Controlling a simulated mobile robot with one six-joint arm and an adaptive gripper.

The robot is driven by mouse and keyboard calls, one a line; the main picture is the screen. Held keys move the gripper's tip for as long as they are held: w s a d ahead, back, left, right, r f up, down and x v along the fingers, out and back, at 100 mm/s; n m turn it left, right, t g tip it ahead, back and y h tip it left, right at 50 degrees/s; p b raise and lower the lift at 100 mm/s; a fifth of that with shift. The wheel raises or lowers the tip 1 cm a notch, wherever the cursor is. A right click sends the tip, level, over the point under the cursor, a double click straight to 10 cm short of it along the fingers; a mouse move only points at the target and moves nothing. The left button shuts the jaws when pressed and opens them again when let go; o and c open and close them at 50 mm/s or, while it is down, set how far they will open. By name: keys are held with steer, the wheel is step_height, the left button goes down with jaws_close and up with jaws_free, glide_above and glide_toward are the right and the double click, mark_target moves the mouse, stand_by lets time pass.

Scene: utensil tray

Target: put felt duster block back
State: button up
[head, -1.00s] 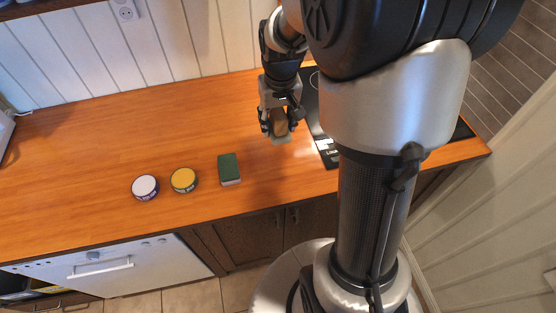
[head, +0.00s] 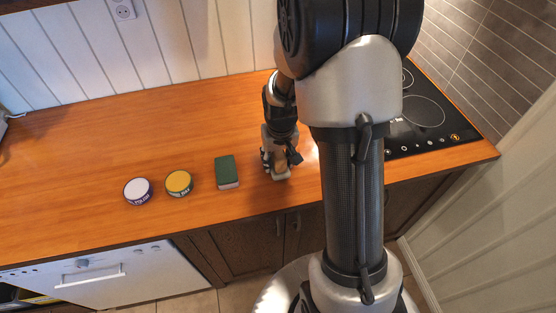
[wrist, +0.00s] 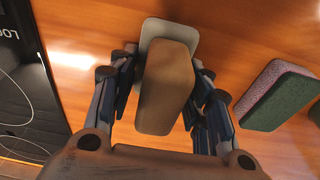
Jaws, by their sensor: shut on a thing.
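The felt duster block is a brown block with a pale grey-green felt base; it shows between my fingers in the wrist view (wrist: 168,85). My gripper (wrist: 163,70) is shut on its brown body from both sides. In the head view my gripper (head: 278,166) points down over the wooden counter, right of the sponge. There the felt duster block (head: 282,177) is mostly hidden by the fingers, with its pale base showing at or just above the counter. I cannot tell whether it touches the wood.
A green sponge (head: 225,167), also in the wrist view (wrist: 281,97), lies just left of my gripper. A yellow-topped tin (head: 178,182) and a white-topped tin (head: 137,189) stand further left. A black cooktop (head: 425,115) is at right. The counter behind the row is clear.

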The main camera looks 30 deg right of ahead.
steer(key=o, duration=1)
steer(key=shift+o, duration=0.2)
steer(key=shift+r, duration=0.1)
steer(key=r+p, duration=0.1)
steer(key=r, duration=0.3)
steer(key=s+r+p, duration=0.1)
steer(key=r, duration=0.2)
steer(key=r+p, duration=0.1)
steer(key=r, duration=0.3)
steer(key=shift+s+a+r+p, duration=0.25)
steer(key=shift+s+r+p, duration=0.1)
steer(key=shift+s+p, duration=0.05)
steer(key=s+a+r+n+t, duration=0.1)
steer(key=s+a+r, duration=0.5)
steer(key=s, duration=0.3)
steer(key=s+a+r+n+t, duration=0.1)
steer(key=s+a+r+n, duration=0.1)
steer(key=s+a+r, duration=0.4)
steer(key=s+r, duration=0.2)
steer(key=s, duration=0.1)
steer(key=shift+s+r+t, duration=0.15)
steer(key=shift+s+t, duration=0.1)
steer(key=shift+t, duration=0.15)
